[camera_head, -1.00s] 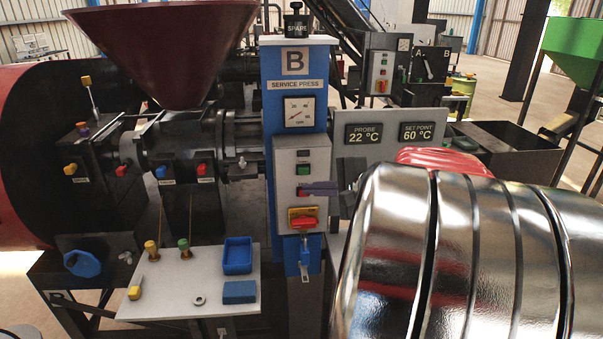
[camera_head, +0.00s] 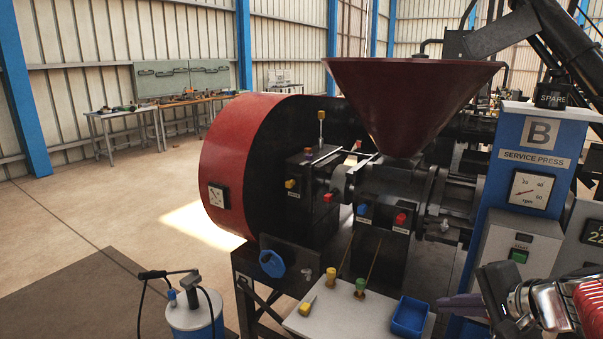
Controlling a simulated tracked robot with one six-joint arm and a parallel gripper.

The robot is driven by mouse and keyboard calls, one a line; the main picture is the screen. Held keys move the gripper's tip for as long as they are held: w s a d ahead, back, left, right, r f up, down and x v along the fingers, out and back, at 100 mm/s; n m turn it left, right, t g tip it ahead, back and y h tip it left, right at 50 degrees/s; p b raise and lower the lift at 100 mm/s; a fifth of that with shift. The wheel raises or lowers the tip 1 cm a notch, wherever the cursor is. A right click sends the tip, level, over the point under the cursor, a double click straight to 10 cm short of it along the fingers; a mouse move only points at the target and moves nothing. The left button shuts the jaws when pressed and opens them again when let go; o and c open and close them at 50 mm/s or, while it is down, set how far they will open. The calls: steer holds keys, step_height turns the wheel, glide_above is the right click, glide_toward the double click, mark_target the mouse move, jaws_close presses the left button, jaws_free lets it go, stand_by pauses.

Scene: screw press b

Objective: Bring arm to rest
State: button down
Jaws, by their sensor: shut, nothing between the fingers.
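My gripper (camera_head: 460,305) shows at the lower right of the head view, its dark purplish fingers pointing left. The fingers are shut with nothing between them. My shiny metal arm runs from the gripper to the right edge, with a red ribbed part beside it. The gripper appears in front of the blue press column (camera_head: 528,165) marked B; I cannot tell its distance from it. The arm hides the lower part of the grey control box (camera_head: 515,248).
The press carries a dark red hopper (camera_head: 405,100) and a red drum (camera_head: 235,165). A white shelf (camera_head: 345,318) holds a blue tray (camera_head: 409,316) and several knobs. A blue-grey canister (camera_head: 193,318) stands lower left. Open floor lies left, with workbenches (camera_head: 125,115) behind.

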steer(key=s+a+f+n+g+h, duration=0.1)
steer(key=s+a+f+n, duration=0.1)
steer(key=s+a+n, duration=0.4)
steer(key=s+a+f+n+g+h, duration=0.2)
steer(key=s+a+n, duration=0.5)
steer(key=a+n, duration=0.1)
steer(key=shift+s+a+h, duration=0.15)
steer(key=shift+a+h, duration=0.15)
steer(key=shift+a, duration=0.25)
steer(key=c, duration=2.5)
jaws_free()
steer(key=shift+c, duration=0.2)
